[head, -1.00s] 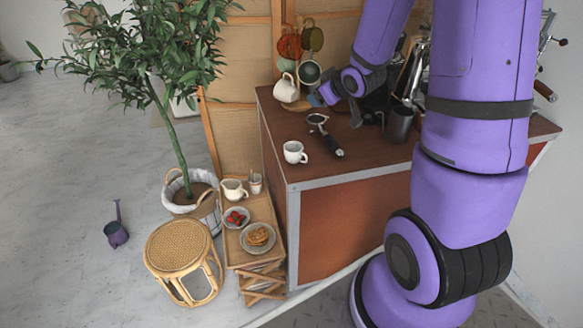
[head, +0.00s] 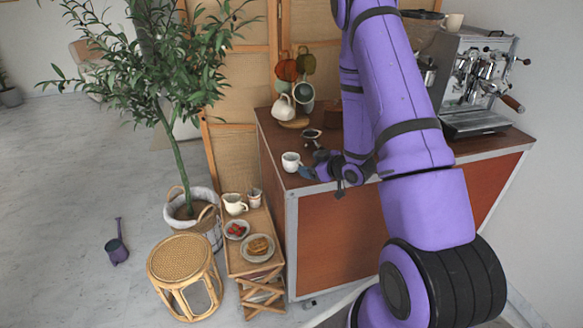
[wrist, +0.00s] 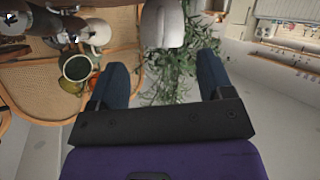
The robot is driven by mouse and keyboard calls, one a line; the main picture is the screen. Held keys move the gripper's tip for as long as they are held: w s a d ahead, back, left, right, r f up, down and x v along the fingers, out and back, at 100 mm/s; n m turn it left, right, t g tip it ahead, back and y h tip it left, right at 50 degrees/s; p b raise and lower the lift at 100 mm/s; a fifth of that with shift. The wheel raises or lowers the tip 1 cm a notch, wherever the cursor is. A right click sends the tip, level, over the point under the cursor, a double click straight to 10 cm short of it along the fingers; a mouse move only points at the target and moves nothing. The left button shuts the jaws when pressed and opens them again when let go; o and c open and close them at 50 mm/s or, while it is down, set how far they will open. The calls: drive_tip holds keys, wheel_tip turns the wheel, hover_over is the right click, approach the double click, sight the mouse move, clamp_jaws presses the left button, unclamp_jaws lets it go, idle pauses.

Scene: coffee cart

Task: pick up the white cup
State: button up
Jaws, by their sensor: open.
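A small white cup (head: 290,161) stands upright near the front left corner of the dark wooden counter (head: 268,130). My gripper (head: 307,172) is just right of it in the head view, low over the counter's front edge. In the wrist view, my open gripper (wrist: 163,65) has its two blue fingers spread wide and nothing between the pads. A pale, rounded shape, likely the white cup (wrist: 162,25), shows at the top, in line with the gap and apparently beyond the fingertips. Its handle cannot be made out there.
A white pitcher (head: 283,108) and a rack of hanging mugs (head: 304,92) stand at the counter's back left. A portafilter (head: 312,134) lies behind the cup. An espresso machine (head: 476,85) stands at right. A side table with plates (head: 258,248) is at lower left.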

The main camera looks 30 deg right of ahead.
sight(295, 170)
drive_tip(key=shift+x, duration=3.95)
drive_tip(key=shift+c, duration=0.3)
drive_tip(key=c, duration=0.7)
